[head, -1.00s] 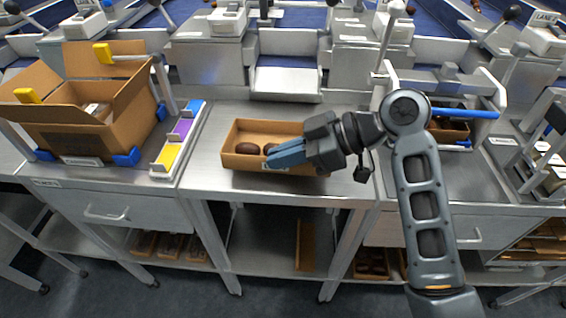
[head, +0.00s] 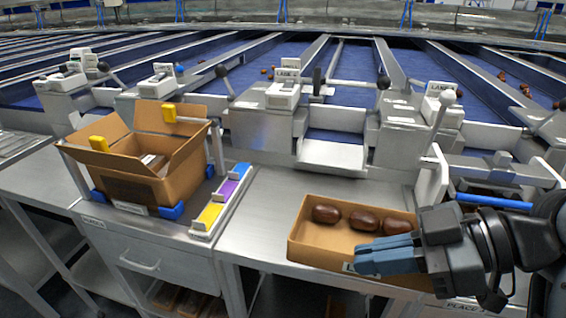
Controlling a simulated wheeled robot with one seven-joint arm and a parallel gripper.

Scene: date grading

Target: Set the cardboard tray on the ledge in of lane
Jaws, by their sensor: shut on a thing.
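The cardboard tray (head: 310,249) is a shallow brown box with several dark dates (head: 362,218) lying in it. It is over the metal bench at the lower right of the head view. My gripper (head: 372,258) is shut on the tray's near wall, with its blue fingers at that wall. The fingers and wrist hide the tray's right part. I cannot tell whether the tray touches the bench. A sloped metal ledge (head: 331,156) sticks out at the lane mouth behind the tray, and it looks empty.
A large open cardboard box (head: 187,165) stands in a holder on the left. Metal lane housings (head: 262,133) with levers flank the ledge. A blue bar (head: 494,201) is at the right. Bare bench lies left of the tray.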

